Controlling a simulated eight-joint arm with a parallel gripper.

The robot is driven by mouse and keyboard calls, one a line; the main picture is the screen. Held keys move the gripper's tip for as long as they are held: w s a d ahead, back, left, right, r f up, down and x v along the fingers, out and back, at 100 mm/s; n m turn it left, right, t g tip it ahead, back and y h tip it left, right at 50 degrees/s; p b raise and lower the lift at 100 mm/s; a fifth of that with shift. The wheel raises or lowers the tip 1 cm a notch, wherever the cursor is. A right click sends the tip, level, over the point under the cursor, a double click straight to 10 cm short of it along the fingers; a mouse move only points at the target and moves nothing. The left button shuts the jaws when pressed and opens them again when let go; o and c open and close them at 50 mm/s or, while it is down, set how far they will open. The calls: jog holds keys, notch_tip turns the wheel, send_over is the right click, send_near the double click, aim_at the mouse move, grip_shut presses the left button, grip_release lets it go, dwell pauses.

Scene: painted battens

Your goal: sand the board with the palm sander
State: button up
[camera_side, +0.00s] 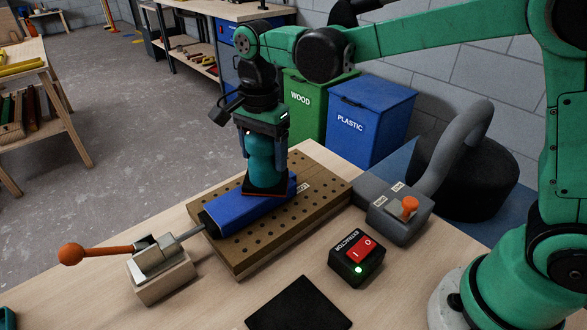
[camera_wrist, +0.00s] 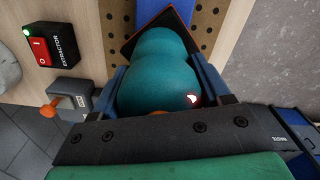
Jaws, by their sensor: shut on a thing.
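The palm sander (camera_side: 264,178) is teal with a dark, orange-edged base pad. My gripper (camera_side: 266,150) is shut on its body, with one finger on each side; the wrist view shows the sander (camera_wrist: 165,65) from above, with a small red light on it. The blue board (camera_side: 238,213) lies flat on the perforated bench plate (camera_side: 318,178). The sander stands upright over the board's far right end, and its pad appears to touch the board. The pad hides the paint beneath it. In the wrist view, only a strip of the board (camera_wrist: 165,8) shows.
A clamp (camera_side: 155,260) with an orange-knobbed handle meets the board's left end. The extractor switch (camera_side: 358,258) has a lit green lamp. A grey box (camera_side: 394,208) with an orange lever and thick hose stands behind it. A black pad (camera_side: 298,308) lies at the front.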

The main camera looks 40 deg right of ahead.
jog(key=shift+d, duration=0.8)
jog(key=shift+a, duration=0.5)
jog(key=shift+a+f, duration=0.1)
jog(key=shift+a, duration=4.4)
notch_tip(320, 180, up, 8)
jog(key=shift+d+r, duration=0.1)
jog(key=shift+r, duration=0.1)
jog(key=shift+s, duration=0.1)
